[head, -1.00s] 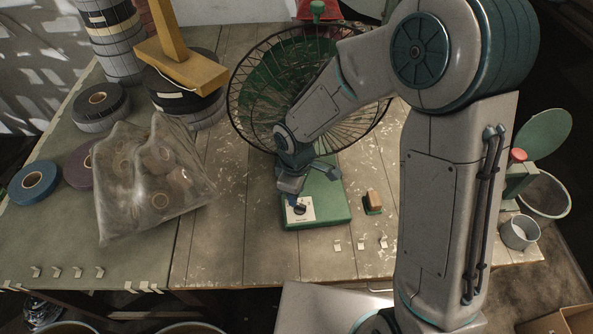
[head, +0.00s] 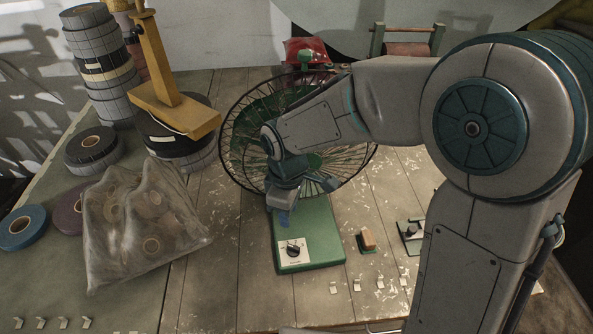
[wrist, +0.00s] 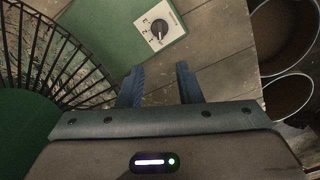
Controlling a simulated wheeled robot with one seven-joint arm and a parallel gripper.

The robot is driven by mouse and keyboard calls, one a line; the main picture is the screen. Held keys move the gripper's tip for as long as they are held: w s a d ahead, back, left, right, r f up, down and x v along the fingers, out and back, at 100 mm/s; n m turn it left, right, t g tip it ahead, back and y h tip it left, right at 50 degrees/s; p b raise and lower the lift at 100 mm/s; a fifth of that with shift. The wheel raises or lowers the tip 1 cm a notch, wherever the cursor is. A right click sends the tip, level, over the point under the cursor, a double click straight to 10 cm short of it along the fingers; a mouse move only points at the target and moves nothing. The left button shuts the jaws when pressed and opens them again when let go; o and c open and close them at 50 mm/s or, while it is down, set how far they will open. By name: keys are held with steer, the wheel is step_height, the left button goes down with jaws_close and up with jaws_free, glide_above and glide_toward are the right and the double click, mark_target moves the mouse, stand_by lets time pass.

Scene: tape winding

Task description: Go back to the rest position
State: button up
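My gripper (wrist: 160,88) shows in the wrist view with its two blue fingers apart and nothing between them. In the head view my gripper (head: 284,218) hangs over the back part of the fan's green base, above the dial. The green base (head: 318,232) carries a white plate with a black dial (head: 292,250). The dial also shows in the wrist view (wrist: 159,27), ahead of the fingers and apart from them. The fan's wire cage (head: 240,160) stands behind my gripper, partly hidden by my arm.
A plastic bag of tape rolls (head: 140,225) lies left of the fan. A yellow stand (head: 170,100) and stacked rolls (head: 98,60) stand behind it. A small wooden-topped block (head: 367,239) and several metal clips lie right of the base. Bins (wrist: 285,35) show at right in the wrist view.

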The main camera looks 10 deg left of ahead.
steer(key=s+d+r+m+t, duration=0.1)
steer(key=s+d+r+m, duration=0.2)
steer(key=d+m, duration=0.2)
steer(key=s+d+r+m+t, duration=0.1)
steer(key=s+d+r+m, duration=0.2)
steer(key=d, duration=0.7)
steer(key=s+d+r+m+t, duration=0.1)
steer(key=s+d+r+m, duration=0.2)
steer(key=d+m, duration=0.4)
steer(key=shift+d+r+m, duration=0.4)
steer(key=shift+d+r, duration=0.3)
steer(key=shift+r, duration=0.05)
